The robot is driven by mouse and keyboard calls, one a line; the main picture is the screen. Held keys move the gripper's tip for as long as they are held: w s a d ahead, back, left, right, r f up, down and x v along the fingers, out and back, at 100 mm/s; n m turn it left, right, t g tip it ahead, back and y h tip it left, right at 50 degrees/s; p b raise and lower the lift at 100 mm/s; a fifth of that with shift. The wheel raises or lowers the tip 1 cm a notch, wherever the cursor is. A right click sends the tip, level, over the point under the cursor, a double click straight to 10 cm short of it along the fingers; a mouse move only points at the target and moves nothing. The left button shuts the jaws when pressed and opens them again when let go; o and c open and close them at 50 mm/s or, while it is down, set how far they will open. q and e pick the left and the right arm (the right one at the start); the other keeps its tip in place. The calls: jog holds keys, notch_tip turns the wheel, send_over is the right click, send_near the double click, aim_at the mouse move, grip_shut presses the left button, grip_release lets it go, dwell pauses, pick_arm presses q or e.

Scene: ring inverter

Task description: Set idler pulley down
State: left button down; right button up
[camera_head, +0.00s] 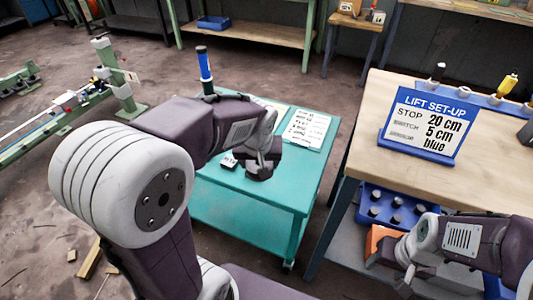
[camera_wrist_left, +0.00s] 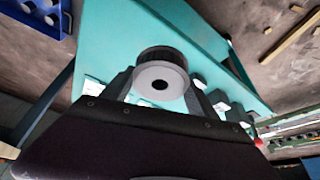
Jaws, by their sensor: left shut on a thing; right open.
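The idler pulley (camera_wrist_left: 161,75), a grey disc with a dark centre hole and dark toothed rim, sits between the fingers of my left gripper (camera_wrist_left: 158,92) in the left wrist view. In the head view my left gripper (camera_head: 264,157) is over the teal cart (camera_head: 245,194), shut on the pulley (camera_head: 260,173), which shows as a dark shape low at the fingertips. I cannot tell whether the pulley touches the cart top. My right gripper (camera_head: 404,279) is open at the lower right, beside the wooden bench, with no object visible in it.
A blue-handled tool (camera_head: 205,68) stands behind my left arm. The wooden bench (camera_head: 365,125) holds a lift set-up sign (camera_head: 428,123). A blue tray with several dark knobs (camera_head: 395,208) sits below.

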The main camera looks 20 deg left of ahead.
pick_arm(q)
jog(key=b, duration=0.3)
send_over(288, 180)
jog(key=s, duration=0.2)
notch_tip(288, 180, down, 6)
jog(key=shift+w+a+r, duration=0.1)
jog(key=shift+w+r, duration=0.05)
jog(key=shift+r, duration=0.1)
jog(key=shift+w+d+f, duration=0.15)
jog(key=shift+w+d, duration=0.15)
jog(key=shift+d, duration=0.1)
notch_tip(288, 180, down, 4)
jog(key=b, duration=0.2)
jog(key=shift+b, duration=0.35)
jog(key=shift+s, duration=0.15)
pick_arm(e)
notch_tip(288, 180, down, 6)
jog(key=shift+f, duration=0.2)
pick_arm(q)
jog(key=shift+c, duration=1.1)
grip_release()
